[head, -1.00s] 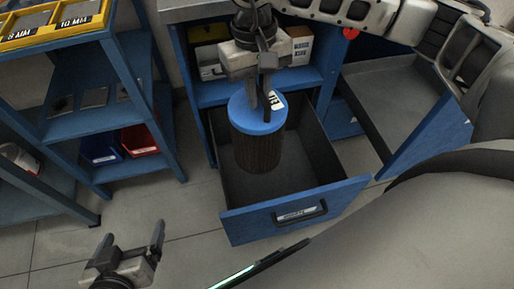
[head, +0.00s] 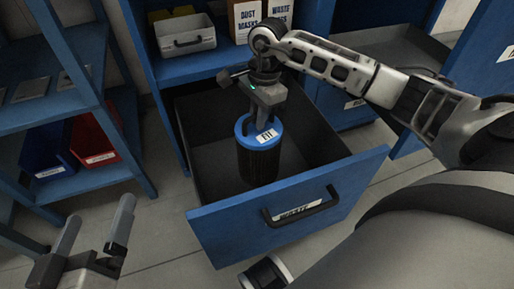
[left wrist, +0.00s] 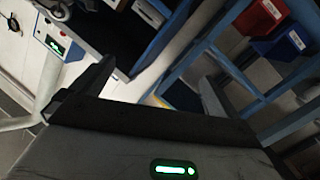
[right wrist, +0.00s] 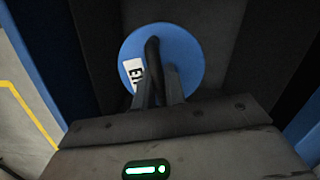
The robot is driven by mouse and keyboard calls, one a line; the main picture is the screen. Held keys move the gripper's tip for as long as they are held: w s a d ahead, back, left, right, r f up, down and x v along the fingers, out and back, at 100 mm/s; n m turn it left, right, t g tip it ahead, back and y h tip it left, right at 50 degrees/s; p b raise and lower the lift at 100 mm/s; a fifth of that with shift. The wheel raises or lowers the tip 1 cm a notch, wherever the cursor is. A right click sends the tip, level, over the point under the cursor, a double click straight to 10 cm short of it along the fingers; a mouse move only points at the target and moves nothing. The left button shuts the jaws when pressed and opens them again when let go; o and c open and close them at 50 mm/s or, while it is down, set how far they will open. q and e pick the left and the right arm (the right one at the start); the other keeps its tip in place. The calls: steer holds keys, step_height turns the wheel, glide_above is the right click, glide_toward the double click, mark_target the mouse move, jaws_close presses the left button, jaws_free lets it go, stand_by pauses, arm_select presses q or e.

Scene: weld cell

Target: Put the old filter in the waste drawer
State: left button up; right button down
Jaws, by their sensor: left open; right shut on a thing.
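The old filter (head: 258,163) is a dark pleated cylinder with a blue top cap and a white label. It is upright inside the open waste drawer (head: 290,217), a blue-fronted drawer with a dark interior and a handle labelled waste. My right gripper (head: 264,118) is over the filter and shut on its top handle. The right wrist view shows the blue cap (right wrist: 185,55) with the fingers on the dark handle. Whether the filter's base touches the drawer floor, I cannot tell. My left gripper (head: 95,235) is open and empty, left of the drawer.
A blue shelf unit (head: 60,120) with red (head: 92,140) and blue bins stands at the left. The drawer space around the filter is free.

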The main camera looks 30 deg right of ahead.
mark_target(266, 123)
steer(key=f+m+b, duration=0.1)
steer(key=f, duration=0.1)
steer(key=d+f+m+b, duration=0.1)
steer(key=f, duration=0.1)
steer(key=d+f, duration=0.1)
steer(key=shift+w+d+f+m+b, duration=0.15)
steer(key=shift+d+f+m+b, duration=0.05)
steer(key=shift+f+m+b, duration=0.2)
step_height(266, 123, down, 9)
steer(key=b, duration=0.3)
steer(key=shift+r+b, duration=0.15)
steer(key=shift+b, duration=0.2)
arm_select(q)
step_height(266, 123, up, 6)
steer(key=w+m+t+h, duration=0.1)
steer(key=m+t+h, duration=0.3)
steer(key=m, duration=0.2)
steer(key=shift+w+r+t, duration=0.25)
steer(key=shift+t, duration=0.05)
arm_select(e)
steer(key=shift+f, duration=0.25)
arm_select(q)
steer(key=shift+a, duration=0.1)
arm_select(e)
steer(key=shift+f, duration=0.15)
